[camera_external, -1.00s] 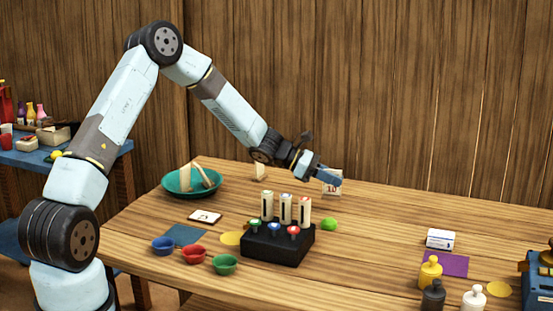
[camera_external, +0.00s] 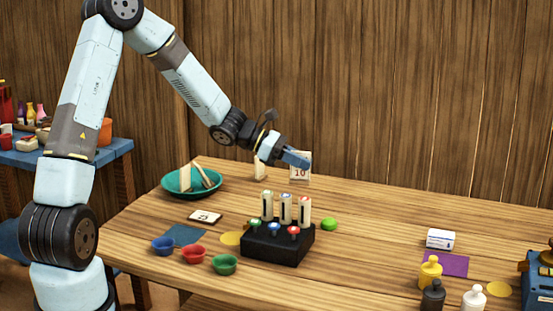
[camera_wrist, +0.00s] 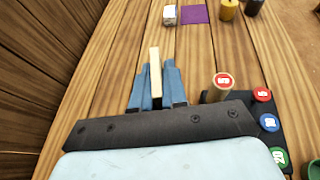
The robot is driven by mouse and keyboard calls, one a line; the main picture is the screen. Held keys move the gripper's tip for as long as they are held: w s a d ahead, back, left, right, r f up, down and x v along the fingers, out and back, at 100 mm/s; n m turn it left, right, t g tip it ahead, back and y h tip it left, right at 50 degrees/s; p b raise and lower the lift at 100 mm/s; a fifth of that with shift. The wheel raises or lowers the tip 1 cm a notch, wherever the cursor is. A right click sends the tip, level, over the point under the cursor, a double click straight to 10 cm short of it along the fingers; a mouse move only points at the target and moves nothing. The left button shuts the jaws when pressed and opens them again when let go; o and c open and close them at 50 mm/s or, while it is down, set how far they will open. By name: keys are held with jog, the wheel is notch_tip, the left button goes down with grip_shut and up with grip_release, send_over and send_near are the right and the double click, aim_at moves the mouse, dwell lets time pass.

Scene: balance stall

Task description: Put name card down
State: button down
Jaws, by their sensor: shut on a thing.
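My gripper (camera_external: 297,158) is shut on a pale name card (camera_external: 300,172) marked 10, which it holds upright near the back of the table. In the wrist view the card (camera_wrist: 155,75) shows edge-on between the two blue fingers (camera_wrist: 158,88). Whether its lower edge touches the table is hard to tell. A third card (camera_external: 205,217) with a dark mark lies flat on the table at the left.
A black rack (camera_external: 275,247) with several pale cylinders stands in front of my gripper, beside a green ball (camera_external: 329,224). A teal bowl (camera_external: 174,191) holding pale pieces is at the left. Small cups (camera_external: 194,253) stand in front. The table's back right is clear.

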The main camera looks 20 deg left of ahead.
jog(key=w+a+n+t+y, duration=0.15)
jog(key=w+a, duration=0.35)
jog(key=a, duration=0.5)
jog(key=w+a+n+t, duration=0.2)
jog(key=w+a+t, duration=0.15)
jog(key=a, duration=0.75)
jog(key=n+t+y, duration=0.2)
jog(key=n+y, duration=0.1)
jog(key=n, duration=0.1)
send_over(192, 185)
jog(key=a, duration=0.1)
jog(key=f, duration=0.2)
jog(key=shift+h, duration=0.35)
jog(key=shift+s+a+f, duration=0.1)
jog(key=shift+f, duration=2.35)
jog(key=shift+s+a+f, duration=0.1)
jog(key=shift+f, duration=2.3)
jog(key=shift+f, duration=0.35)
jog(key=c, duration=1.4)
grip_release()
jog(key=shift+c, duration=0.2)
jog(key=shift+r, duration=0.1)
